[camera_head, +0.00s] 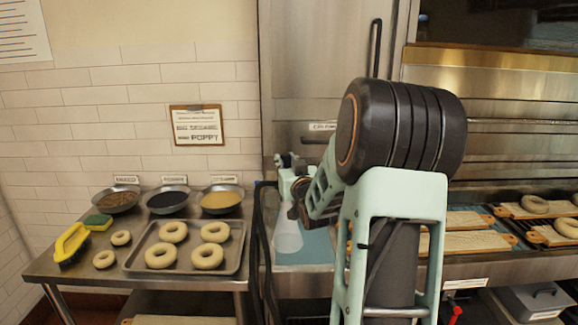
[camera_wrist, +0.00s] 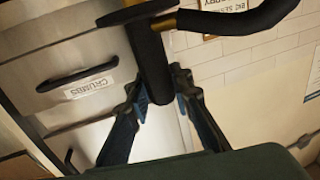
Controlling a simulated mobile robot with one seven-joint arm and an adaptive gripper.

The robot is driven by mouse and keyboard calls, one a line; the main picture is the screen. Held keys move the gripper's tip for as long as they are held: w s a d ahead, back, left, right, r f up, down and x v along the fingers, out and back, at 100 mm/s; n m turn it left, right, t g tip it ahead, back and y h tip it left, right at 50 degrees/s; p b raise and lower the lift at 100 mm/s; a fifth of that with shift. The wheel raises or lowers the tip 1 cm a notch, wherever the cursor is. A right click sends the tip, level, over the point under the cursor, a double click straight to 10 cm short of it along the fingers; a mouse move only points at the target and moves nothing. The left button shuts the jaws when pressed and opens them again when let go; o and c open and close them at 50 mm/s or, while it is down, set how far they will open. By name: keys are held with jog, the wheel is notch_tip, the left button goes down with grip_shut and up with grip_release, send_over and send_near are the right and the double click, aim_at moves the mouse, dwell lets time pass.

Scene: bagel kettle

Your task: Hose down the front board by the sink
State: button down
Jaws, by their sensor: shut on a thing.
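My gripper (camera_wrist: 157,88) is shut on a black spray handle (camera_wrist: 150,60) with a brass-coloured collar, seen between the two fingers in the wrist view. A thick black hose (camera_wrist: 245,20) curves off to the right. In the head view my gripper is small and partly hidden by my arm. A pale, translucent cone (camera_head: 288,236), which looks like water spray, points down below it over a light blue surface (camera_head: 315,250), apparently the sink. Fabric-covered boards with orange ends lie to the right, the front one (camera_head: 470,242) partly hidden behind my arm.
A steel table (camera_head: 70,268) at left holds a tray (camera_head: 133,268) of bagels, loose bagels, three topping bowls (camera_head: 222,199), a yellow brush (camera_head: 70,243) and a sponge (camera_head: 97,222). A tall steel cabinet (camera_head: 305,70) stands behind. More boards with bagels (camera_head: 535,204) lie far right.

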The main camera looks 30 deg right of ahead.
jog(key=shift+s+a+r, duration=0.2)
jog(key=shift+s+r, duration=0.05)
jog(key=shift+r+p, duration=0.35)
jog(key=shift+r, duration=0.65)
